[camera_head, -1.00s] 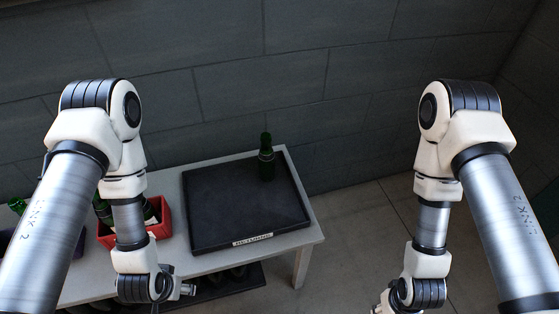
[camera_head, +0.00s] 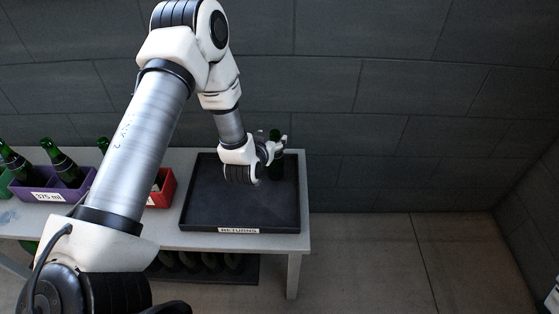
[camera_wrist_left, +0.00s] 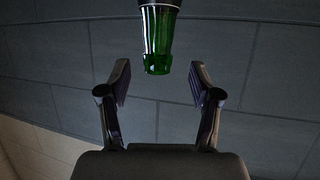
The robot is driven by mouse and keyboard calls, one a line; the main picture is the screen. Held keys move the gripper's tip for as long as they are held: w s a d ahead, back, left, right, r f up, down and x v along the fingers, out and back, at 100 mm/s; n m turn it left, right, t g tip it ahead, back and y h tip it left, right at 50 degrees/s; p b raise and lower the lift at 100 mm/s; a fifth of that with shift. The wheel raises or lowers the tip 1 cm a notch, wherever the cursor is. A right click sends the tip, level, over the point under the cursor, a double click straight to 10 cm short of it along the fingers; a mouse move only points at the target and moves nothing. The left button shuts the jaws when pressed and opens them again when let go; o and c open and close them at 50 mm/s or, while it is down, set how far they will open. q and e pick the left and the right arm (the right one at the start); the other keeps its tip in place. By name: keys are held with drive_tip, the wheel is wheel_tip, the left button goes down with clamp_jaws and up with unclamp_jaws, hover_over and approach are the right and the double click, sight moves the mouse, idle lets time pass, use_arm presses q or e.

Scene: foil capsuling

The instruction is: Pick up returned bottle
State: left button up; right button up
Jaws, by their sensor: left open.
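The returned bottle (camera_head: 276,168) is dark green and stands upright at the back right of the black tray (camera_head: 240,222) labelled RETURNS. My left gripper (camera_head: 279,147) is at the bottle's upper part and hides some of it. In the left wrist view the gripper (camera_wrist_left: 158,82) is open, with its two fingers apart. The green glass end of the bottle (camera_wrist_left: 158,40) shows at the top of that view, in line with the gap between the fingers. I cannot tell whether a finger touches it. My right gripper is out of view.
On the left of the table (camera_head: 275,242) are a red crate (camera_head: 166,188) and a purple crate (camera_head: 52,198) marked 375 ml with green bottles. Dark items stand on a shelf below. A grey wall is behind the table. The floor at right is clear.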

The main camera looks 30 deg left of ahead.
sight(273, 137)
use_arm(q)
drive_tip(key=x, duration=0.3)
drive_tip(key=shift+w+d, duration=0.15)
drive_tip(key=shift+d, duration=0.15)
drive_tip(key=shift+w+a+f, duration=0.2)
drive_tip(key=shift+w+a, duration=0.1)
drive_tip(key=shift+a, duration=0.05)
drive_tip(key=shift+d+r, duration=0.1)
clamp_jaws()
